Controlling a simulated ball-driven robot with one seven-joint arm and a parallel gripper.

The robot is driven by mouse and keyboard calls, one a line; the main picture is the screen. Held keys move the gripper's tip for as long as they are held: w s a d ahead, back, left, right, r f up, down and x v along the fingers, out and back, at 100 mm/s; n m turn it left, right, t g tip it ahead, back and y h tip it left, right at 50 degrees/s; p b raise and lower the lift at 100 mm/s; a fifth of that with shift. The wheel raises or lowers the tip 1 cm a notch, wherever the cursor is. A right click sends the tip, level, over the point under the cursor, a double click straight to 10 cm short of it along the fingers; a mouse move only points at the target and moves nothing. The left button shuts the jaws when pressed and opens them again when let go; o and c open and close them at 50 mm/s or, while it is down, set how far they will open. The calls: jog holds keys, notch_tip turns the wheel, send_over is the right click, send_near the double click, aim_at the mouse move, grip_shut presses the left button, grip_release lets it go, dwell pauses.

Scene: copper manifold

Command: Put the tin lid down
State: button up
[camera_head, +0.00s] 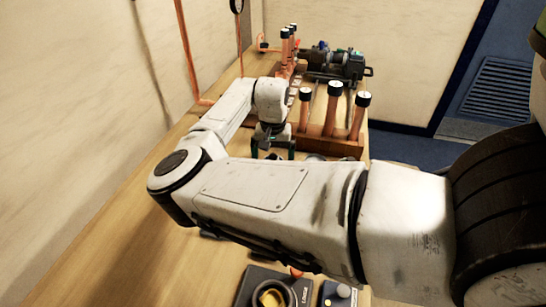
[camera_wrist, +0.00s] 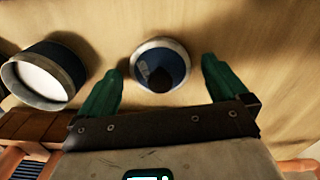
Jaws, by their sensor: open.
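The tin lid (camera_wrist: 176,61) is most likely the small round piece with a pale rim, blue inside and a dark knob-like middle. It appears to rest on the wooden bench in the wrist view. My gripper (camera_head: 272,152) is open, its two green fingers pointing down at the bench. In the wrist view the fingers stand left and right of the lid, with a visible gap on each side. A dark blue open tin (camera_wrist: 66,69) with a pale rim and white inside is to the left. My arm hides most of this spot in the head view.
A wooden rack (camera_head: 330,143) with black-capped copper pipes (camera_head: 333,108) stands just beyond my gripper. Dark tools or machines (camera_head: 345,65) sit at the far end. The left bench strip is clear beside the wall.

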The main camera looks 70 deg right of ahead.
aim_at(273, 156)
notch_tip(273, 156, up, 12)
jog(key=b, duration=0.1)
dwell(0.8)
